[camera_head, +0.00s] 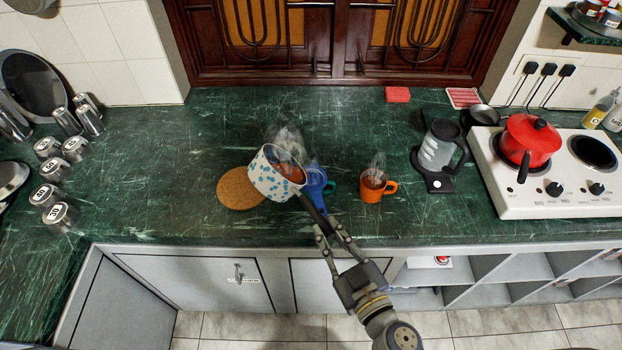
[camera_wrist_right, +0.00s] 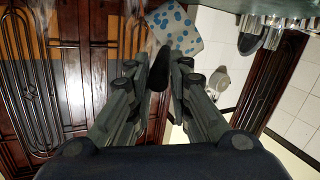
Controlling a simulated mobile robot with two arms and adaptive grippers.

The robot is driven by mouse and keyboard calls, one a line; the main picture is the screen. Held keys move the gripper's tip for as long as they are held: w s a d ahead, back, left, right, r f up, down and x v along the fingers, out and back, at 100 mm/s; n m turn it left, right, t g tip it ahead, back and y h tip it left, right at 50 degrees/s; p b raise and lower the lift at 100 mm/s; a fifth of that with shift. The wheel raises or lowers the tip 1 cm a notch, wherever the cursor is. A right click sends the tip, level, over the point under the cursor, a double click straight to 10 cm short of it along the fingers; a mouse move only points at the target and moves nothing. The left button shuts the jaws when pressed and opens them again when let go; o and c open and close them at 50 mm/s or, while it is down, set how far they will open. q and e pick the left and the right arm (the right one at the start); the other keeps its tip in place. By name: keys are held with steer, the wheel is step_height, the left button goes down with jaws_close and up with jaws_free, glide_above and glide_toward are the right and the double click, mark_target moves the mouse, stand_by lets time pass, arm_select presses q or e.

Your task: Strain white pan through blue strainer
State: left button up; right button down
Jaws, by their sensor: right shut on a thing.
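The white pan (camera_head: 268,181) with blue spots is tilted to the right in the head view, with steaming reddish-brown liquid in it. Its spotted wall also shows at the top of the right wrist view (camera_wrist_right: 178,27). My right gripper (camera_head: 327,232) is shut on the pan's dark handle (camera_head: 311,209) and holds the pan above the counter. The blue strainer (camera_head: 315,183) is just right of the pan, at a teal mug (camera_head: 331,187). The pan and handle partly hide both, so I cannot tell whether liquid is flowing. My left gripper is not in view.
An orange mug (camera_head: 373,187) steams to the right of the strainer. A cork mat (camera_head: 238,190) lies left of the pan. A kettle (camera_head: 438,150) and a white stove (camera_head: 545,180) with a red pot (camera_head: 530,138) stand further right. Several jars are at left.

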steer(key=shift+w+d+r+m+y+p, duration=0.25)
steer(key=shift+d+r+m+y+p, duration=0.15)
steer(key=shift+m, duration=0.3)
stand_by(2.0)
steer(key=shift+w+d+f+m+b, duration=0.15)
steer(key=shift+d+f+m+b, duration=0.25)
steer(key=shift+f+m+b, duration=0.1)
stand_by(1.4)
